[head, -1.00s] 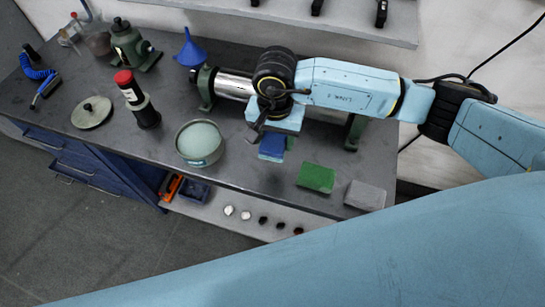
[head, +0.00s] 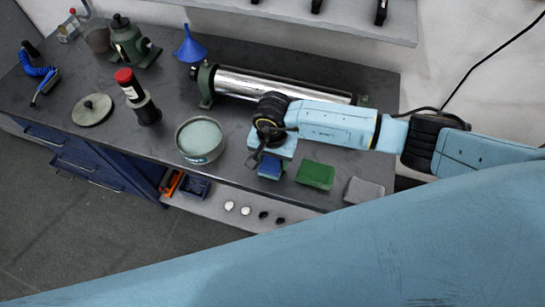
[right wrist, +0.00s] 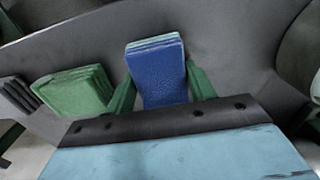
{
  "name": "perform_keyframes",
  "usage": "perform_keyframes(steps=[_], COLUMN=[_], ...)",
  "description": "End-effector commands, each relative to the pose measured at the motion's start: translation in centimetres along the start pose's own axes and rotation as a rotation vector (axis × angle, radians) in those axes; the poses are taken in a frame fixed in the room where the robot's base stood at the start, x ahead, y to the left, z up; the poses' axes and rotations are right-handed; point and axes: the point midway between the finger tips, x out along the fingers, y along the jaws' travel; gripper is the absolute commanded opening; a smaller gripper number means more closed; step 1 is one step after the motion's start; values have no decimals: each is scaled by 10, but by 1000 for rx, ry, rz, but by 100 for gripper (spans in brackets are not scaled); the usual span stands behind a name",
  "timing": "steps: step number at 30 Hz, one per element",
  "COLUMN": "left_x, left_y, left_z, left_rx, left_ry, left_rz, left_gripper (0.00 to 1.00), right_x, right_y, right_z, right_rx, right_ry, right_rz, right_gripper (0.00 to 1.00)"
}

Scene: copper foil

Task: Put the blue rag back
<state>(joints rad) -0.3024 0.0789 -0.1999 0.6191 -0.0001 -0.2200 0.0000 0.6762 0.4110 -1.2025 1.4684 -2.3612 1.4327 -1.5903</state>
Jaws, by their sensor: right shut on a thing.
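The blue rag (head: 270,168) is a small folded stack near the bench's front edge, just left of the green rag. It also shows in the right wrist view (right wrist: 158,76), its layered edge facing away from my gripper. My right gripper (right wrist: 160,88) is shut on it, with one green finger along each side. In the head view the gripper's body covers the rag's far part. I cannot tell whether the rag touches the bench top. My left gripper is not in view.
A folded green rag (head: 316,174) and a grey rag (head: 364,190) lie to the right along the front edge. A shiny metal roller (head: 270,86) lies behind. A shelf with small knobs is below the front edge.

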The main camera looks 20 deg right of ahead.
Motion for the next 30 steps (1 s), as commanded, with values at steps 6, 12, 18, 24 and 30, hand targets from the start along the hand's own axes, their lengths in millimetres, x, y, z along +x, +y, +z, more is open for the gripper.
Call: perform_keyframes(steps=[6, 12, 18, 24, 30], left_x=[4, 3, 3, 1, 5], left_y=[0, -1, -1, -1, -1], left_z=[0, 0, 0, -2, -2], left_rx=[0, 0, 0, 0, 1], left_ry=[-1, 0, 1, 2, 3], left_rz=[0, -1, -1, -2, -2], left_gripper=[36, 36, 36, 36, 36], right_x=[3, 3, 2, -14, -57], right_y=[0, 0, 0, -1, -1], right_z=[0, 0, 0, -1, -2], right_rx=[-1, 0, 0, -2, -3], right_ry=[0, 0, 0, 2, 4], right_rz=[1, 1, 1, -3, -4], right_gripper=[59, 76, 76, 76, 76])
